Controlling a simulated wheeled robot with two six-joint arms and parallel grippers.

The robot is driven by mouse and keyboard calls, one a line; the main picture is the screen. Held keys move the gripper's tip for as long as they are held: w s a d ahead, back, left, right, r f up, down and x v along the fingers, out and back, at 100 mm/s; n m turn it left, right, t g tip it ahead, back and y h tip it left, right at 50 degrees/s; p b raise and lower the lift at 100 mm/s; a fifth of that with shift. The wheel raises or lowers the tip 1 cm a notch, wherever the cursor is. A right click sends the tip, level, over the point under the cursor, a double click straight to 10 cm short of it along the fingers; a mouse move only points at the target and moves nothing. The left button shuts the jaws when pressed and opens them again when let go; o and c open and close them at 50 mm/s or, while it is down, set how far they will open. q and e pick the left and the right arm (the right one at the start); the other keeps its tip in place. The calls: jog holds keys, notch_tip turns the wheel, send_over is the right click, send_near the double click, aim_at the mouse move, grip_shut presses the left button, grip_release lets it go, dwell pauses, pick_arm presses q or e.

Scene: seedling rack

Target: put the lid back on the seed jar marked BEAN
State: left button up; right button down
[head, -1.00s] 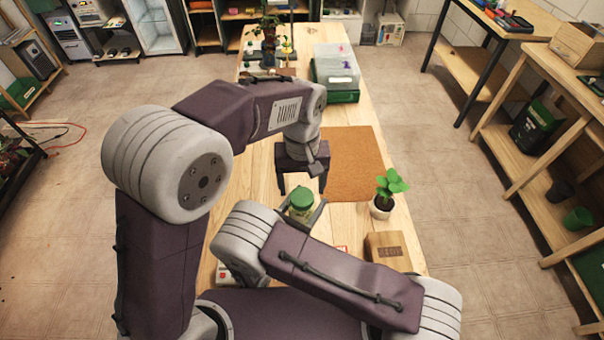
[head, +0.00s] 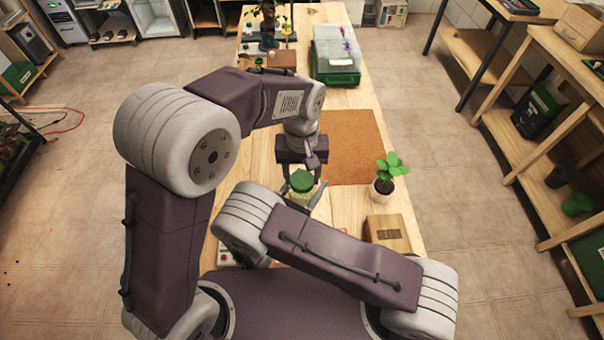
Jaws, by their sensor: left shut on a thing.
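A small jar (head: 301,197) with pale yellowish contents stands at the middle of the bench, with a green lid (head: 302,181) at its top. I cannot tell whether the lid is seated, and no label can be read. My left gripper (head: 302,180) points down from above, shut on the green lid, one finger on each side. My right gripper (head: 304,203) is low beside the jar, with a finger showing at its right. My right arm hides most of it, so its opening cannot be judged.
A brown mat (head: 355,145) lies behind the jar. A potted seedling (head: 383,188) and a cardboard box (head: 388,230) stand to the right. My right forearm covers the near bench.

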pick_arm(q)
jog(key=m, duration=0.4)
jog(key=shift+m, duration=0.4)
jog(key=m, duration=0.3)
jog(key=o, duration=1.6)
notch_tip(320, 180, up, 12)
jog(key=shift+w, duration=0.1)
